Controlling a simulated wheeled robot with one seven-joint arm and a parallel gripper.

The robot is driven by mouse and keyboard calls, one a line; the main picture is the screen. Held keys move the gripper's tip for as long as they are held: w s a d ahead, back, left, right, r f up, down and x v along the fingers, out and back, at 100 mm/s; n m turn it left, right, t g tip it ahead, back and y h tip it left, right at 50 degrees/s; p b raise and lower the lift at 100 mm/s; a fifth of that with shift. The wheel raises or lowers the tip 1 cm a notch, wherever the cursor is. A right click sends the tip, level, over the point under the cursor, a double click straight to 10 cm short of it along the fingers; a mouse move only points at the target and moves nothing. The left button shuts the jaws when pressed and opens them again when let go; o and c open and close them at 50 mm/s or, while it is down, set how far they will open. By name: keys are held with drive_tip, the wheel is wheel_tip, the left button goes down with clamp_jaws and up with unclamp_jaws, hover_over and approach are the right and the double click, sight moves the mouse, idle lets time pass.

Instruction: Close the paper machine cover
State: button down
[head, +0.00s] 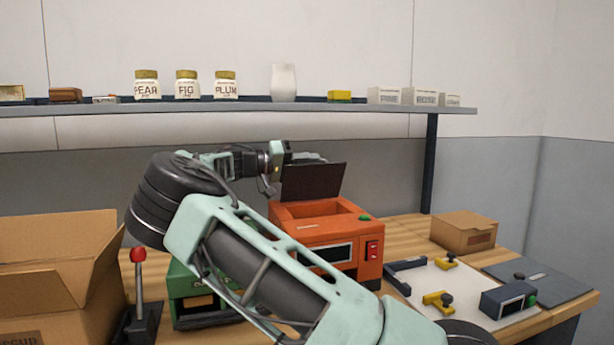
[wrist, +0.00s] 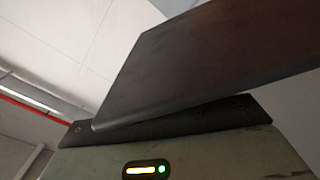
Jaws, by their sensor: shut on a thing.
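The orange machine (head: 325,232) stands on the wooden bench with its dark cover (head: 313,181) standing up, tilted open at the back of its top opening. My gripper (head: 306,158) is at the top edge of the cover, shut on it. In the wrist view the cover (wrist: 215,60) fills the upper right as a large dark panel close to my gripper. The fingertips are mostly hidden behind the cover there.
A green machine (head: 190,290) is partly behind my arm. An open cardboard box (head: 50,250) and a red-knobbed lever (head: 138,256) stand left. A closed carton (head: 464,232) and a white board (head: 465,280) with clamps lie right. A shelf (head: 250,107) with jars runs above.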

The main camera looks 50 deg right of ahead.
sight(313, 174)
drive_tip(key=s+f+m+b, duration=0.1)
drive_tip(key=b, duration=0.1)
drive_tip(key=s+a+m+b, duration=0.1)
drive_tip(key=b, duration=0.1)
drive_tip(key=shift+s+a+f+m, duration=0.15)
drive_tip(key=shift+a+f+m, duration=0.15)
drive_tip(key=shift+f+m, duration=0.1)
drive_tip(key=s+m+b, duration=0.1)
drive_tip(key=s+a+m+b, duration=0.1)
drive_tip(key=b, duration=0.1)
drive_tip(key=shift+a+f+m, duration=0.1)
drive_tip(key=shift+f+m, duration=0.2)
drive_tip(key=shift+f, duration=0.05)
drive_tip(key=shift+s+a+f+b, duration=0.25)
drive_tip(key=shift+s+b, duration=0.15)
drive_tip(key=shift+b, duration=0.3)
drive_tip(key=c, duration=1.5)
unclamp_jaws()
drive_tip(key=shift+a+r, duration=0.1)
drive_tip(key=v, duration=0.7)
drive_tip(key=shift+w+a, duration=0.1)
drive_tip(key=shift+a, duration=0.05)
